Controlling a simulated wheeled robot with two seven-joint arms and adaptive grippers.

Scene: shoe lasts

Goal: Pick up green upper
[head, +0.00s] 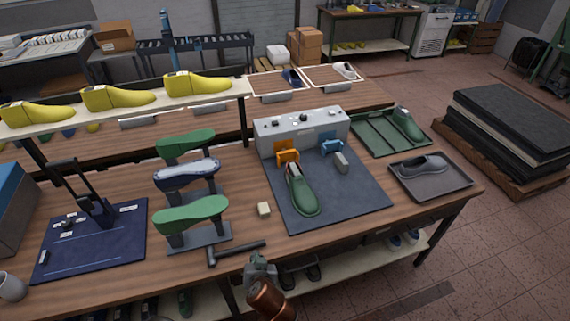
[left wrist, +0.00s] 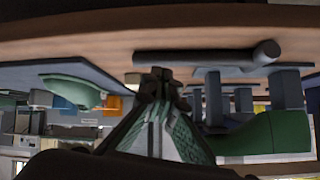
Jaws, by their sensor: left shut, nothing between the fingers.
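A green shoe-shaped upper (head: 302,192) lies on the dark mat (head: 350,195) in front of a grey machine, its far end by the orange clamp (head: 287,157). A green shoe shape also shows in the left wrist view (left wrist: 72,90), which looks upside down. A second green shoe piece (head: 407,124) stands in a green tray (head: 372,136). My left gripper (head: 257,260) is at the table's front edge, below and left of the mat upper and apart from it. Its fingers (left wrist: 158,84) are shut and empty. My right gripper is not in view.
A hammer (head: 236,252) lies just beyond my left gripper, with a small pale block (head: 264,209) behind it. Green foot shapes (head: 191,213) on stands are to the left. A grey tray (head: 455,178) with a grey shoe is at right. The grey machine (head: 301,129) backs the mat.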

